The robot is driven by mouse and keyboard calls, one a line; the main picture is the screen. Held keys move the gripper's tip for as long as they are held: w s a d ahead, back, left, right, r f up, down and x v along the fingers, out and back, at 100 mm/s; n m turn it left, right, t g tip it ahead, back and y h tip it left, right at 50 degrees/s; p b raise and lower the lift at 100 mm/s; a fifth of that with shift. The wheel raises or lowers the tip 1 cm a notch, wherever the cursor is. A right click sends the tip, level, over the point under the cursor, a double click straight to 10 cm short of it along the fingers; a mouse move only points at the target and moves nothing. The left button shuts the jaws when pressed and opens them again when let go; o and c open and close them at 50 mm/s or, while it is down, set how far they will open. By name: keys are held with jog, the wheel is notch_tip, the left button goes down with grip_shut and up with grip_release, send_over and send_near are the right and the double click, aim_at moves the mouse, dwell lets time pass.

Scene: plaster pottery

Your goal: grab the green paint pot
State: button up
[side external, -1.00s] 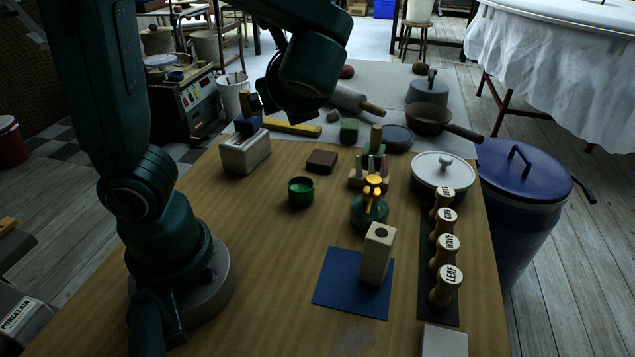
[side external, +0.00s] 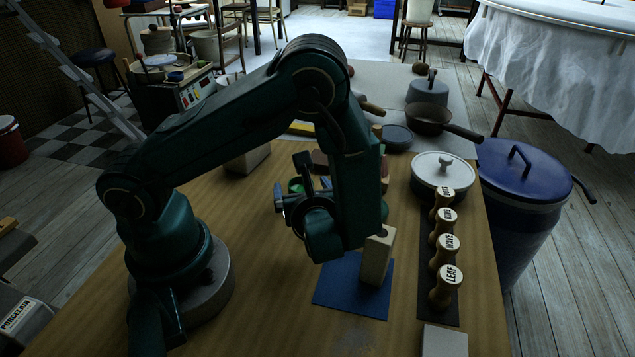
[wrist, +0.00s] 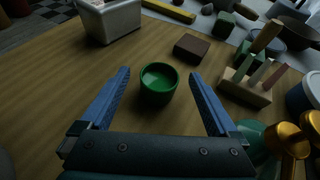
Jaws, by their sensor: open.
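The green paint pot (wrist: 158,84) is a small round open cup standing upright on the wooden table. In the wrist view it lies between and just beyond the fingertips of my gripper (wrist: 160,76), which is open with nothing between its blue fingers. In the side view the pot (side external: 296,184) is mostly hidden behind my gripper and wrist, with only a bit of green rim showing. I cannot tell how high my fingers are above the table.
A brown block (wrist: 193,48) sits behind the pot, with a white box (wrist: 110,20) to the left. A beige block (side external: 377,258) stands on a blue mat (side external: 335,283).

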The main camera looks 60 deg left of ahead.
aim_at(299, 182)
jog(key=shift+w+a+f, duration=0.1)
jog(key=shift+a+f, duration=0.25)
jog(key=shift+f, duration=0.05)
jog(key=shift+x, duration=2.2)
jog(key=c, duration=1.5)
jog(key=shift+o, duration=0.2)
jog(key=shift+r, duration=0.1)
